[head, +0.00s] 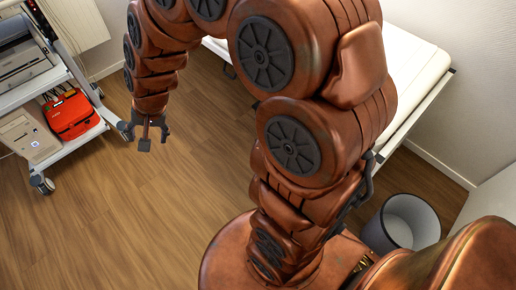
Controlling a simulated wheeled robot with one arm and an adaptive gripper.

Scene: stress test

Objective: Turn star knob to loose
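No star knob can be made out in the head view. My gripper (146,132) hangs at the end of my copper-coloured arm at the upper left, over the wooden floor. Its dark fingers are spread apart, and nothing shows between them. It is just right of the lower part of a white cart (75,147); from this view I cannot tell whether they touch.
The cart carries a grey printer-like device (25,62), a red case (70,115) and a beige box (28,136). A white couch (412,70) stands behind my arm. A grey bin (408,222) is at right. The floor (110,220) at lower left is clear.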

